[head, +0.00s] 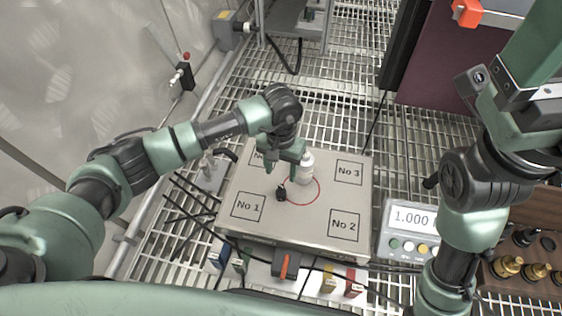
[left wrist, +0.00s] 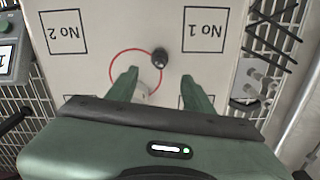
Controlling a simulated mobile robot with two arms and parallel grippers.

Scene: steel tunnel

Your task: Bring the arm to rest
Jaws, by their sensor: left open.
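My left gripper (head: 284,168) hangs over the grey box top, pointing down, its two green fingers apart. In the left wrist view the open fingers (left wrist: 160,82) have nothing gripped between their tips. A small black knob-like piece (head: 281,194) stands on the left part of the red circle; it also shows in the left wrist view (left wrist: 160,57), just beyond the fingertips. A white bottle (head: 306,168) stands beside the gripper near the circle's upper edge, partly hidden in the wrist view. My right arm rises along the right side; its gripper is out of view.
The box top (head: 300,225) bears squares marked No 1, No 2 and No 3; a fourth is mostly hidden. A display reading 1.000 (head: 409,219) stands to its right. A wooden rack (head: 520,285) with brass pieces is at the lower right. Cables cross the grating floor.

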